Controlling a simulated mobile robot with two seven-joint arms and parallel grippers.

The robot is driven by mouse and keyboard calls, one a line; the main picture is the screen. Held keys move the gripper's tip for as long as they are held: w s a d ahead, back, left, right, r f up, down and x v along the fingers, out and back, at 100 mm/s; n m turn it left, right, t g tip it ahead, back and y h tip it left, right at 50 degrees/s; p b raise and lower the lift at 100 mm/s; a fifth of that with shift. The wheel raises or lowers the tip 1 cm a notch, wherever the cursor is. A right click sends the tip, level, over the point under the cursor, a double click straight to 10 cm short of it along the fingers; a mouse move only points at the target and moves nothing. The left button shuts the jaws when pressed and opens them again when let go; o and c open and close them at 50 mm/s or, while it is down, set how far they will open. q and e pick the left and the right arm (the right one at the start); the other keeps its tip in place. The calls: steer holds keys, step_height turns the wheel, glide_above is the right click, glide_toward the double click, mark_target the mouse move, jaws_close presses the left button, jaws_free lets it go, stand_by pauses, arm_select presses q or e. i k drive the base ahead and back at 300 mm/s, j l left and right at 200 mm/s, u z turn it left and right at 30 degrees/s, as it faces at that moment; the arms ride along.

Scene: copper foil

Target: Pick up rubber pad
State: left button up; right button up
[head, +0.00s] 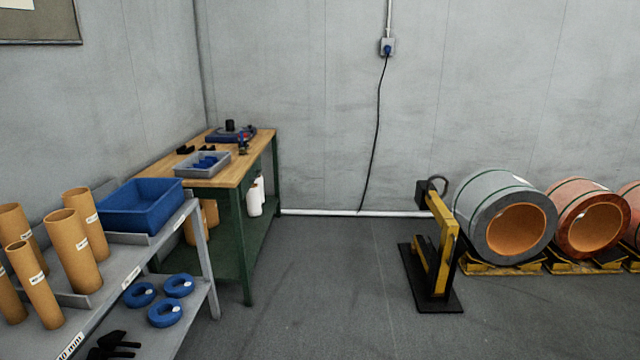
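I cannot make out a rubber pad for certain. Small black items (185,150) lie on the wooden top of the workbench (238,172), too small to identify. Black objects (112,345) also lie on the lower level of the grey shelf at bottom left, partly cut off by the frame edge. A grey tray (190,170) with blue pieces sits at the bench's near end. Neither of my grippers is in view.
The grey shelf (125,258) at left holds brown tubes (75,250), a blue bin (140,208) and blue rings (165,313). A yellow stand (445,250) on a black base and large coils (505,220) stand at right. The middle floor (330,290) is clear.

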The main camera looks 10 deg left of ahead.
mark_target(183, 150)
steer(key=i, duration=2.8)
steer(key=i+l+u, duration=0.1)
steer(key=i, duration=1.35)
steer(key=i+l+u, duration=0.15)
steer(key=i+u, duration=0.3)
steer(key=i+l+u, duration=0.45)
steer(key=i, duration=0.2)
steer(key=i+l+u, duration=0.45)
